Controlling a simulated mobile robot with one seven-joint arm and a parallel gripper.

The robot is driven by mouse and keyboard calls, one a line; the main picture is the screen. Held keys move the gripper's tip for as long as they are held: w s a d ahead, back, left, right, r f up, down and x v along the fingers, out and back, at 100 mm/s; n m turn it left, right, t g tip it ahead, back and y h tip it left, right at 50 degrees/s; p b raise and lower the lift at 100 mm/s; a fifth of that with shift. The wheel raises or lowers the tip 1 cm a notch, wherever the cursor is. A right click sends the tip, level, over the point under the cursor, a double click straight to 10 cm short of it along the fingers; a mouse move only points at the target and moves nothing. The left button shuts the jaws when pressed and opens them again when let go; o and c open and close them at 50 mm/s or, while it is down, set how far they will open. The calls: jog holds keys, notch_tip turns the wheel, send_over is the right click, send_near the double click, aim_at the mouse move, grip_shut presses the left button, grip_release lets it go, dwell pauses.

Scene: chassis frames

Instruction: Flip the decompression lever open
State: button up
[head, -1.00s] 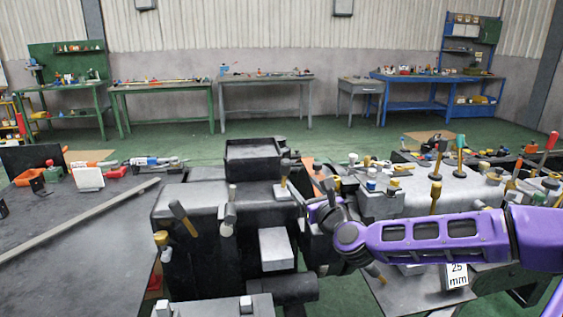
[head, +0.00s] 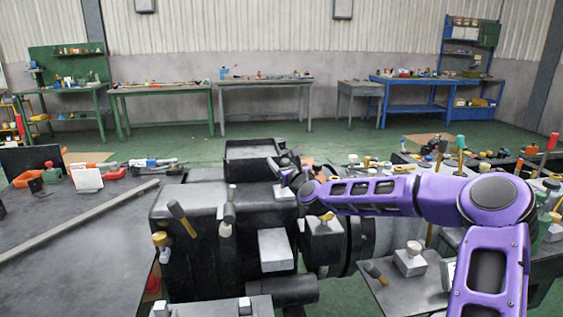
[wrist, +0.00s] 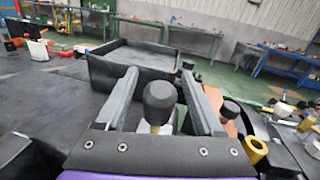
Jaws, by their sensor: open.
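My gripper (head: 281,164) is over the right part of the dark machine's top in the head view. Its two grey fingers are apart in the wrist view (wrist: 158,76). A lever with a black knob (wrist: 160,101) and a pale stem stands between the fingers, with a gap visible on each side. In the head view my gripper hides most of this lever. No label shows, so I cannot tell for sure that it is the decompression lever.
An open dark tray (head: 253,150) sits just beyond the fingers. Other handles stand nearby, including a wooden-handled lever (head: 182,217) and a grey lever (head: 229,207) on the machine front. A black knob (wrist: 231,109) and a brass knob (wrist: 256,148) are close on the gripper's right.

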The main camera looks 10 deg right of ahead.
jog(key=shift+w+a, duration=0.1)
jog(key=shift+w, duration=0.25)
jog(key=shift+c, duration=0.2)
grip_shut()
dwell(1.0)
